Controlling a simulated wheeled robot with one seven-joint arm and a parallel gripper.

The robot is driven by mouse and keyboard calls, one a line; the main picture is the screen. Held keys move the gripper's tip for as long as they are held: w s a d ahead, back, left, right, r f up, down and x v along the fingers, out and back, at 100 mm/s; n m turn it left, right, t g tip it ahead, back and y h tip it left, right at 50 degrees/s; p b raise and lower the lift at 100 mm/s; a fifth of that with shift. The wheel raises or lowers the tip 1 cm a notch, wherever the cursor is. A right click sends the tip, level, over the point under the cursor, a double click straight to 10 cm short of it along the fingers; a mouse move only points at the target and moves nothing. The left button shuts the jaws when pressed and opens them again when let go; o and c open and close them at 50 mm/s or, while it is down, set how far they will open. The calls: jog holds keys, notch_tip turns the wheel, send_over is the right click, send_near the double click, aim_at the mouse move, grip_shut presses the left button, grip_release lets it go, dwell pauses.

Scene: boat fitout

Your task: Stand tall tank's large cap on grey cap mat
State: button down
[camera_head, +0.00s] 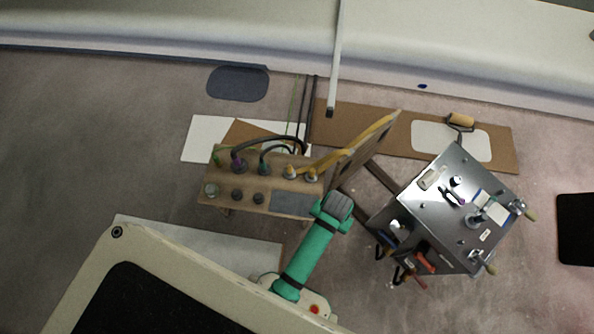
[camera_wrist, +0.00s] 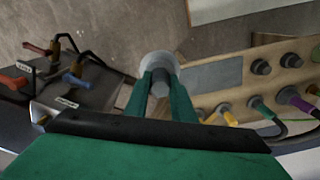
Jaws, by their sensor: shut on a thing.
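In the wrist view my gripper (camera_wrist: 160,80) is shut on a round, pale grey cap (camera_wrist: 158,62), which shows between and beyond the fingertips. The grey cap mat (camera_wrist: 213,76) is a flat rectangle on the wooden bench, just right of the held cap in that view. It also shows in the head view (camera_head: 292,203), bare, at the right front of the bench top. There, my arm's end covers the spot just right of the mat and hides the cap. I cannot tell the cap's height over the bench.
The wooden bench (camera_head: 270,178) carries dark caps (camera_head: 258,198) left of the mat and a back row of coloured hose fittings (camera_head: 290,171). A leaning board (camera_head: 362,150) rises at its right end. A metal-topped unit (camera_head: 455,205) with tools and handles stands farther right.

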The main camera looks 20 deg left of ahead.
jog(key=shift+w+a+f, duration=1.4)
jog(key=shift+a+f, duration=0.4)
jog(key=shift+f, duration=0.35)
jog(key=shift+w+a+f, duration=1.35)
jog(key=shift+a+f, duration=0.5)
jog(key=shift+f, duration=0.3)
jog(key=shift+w+a+f, duration=1.4)
jog(key=shift+a+f, duration=0.4)
jog(key=shift+f, duration=0.35)
jog(key=shift+f, duration=0.1)
jog(key=c, duration=1.5)
grip_release()
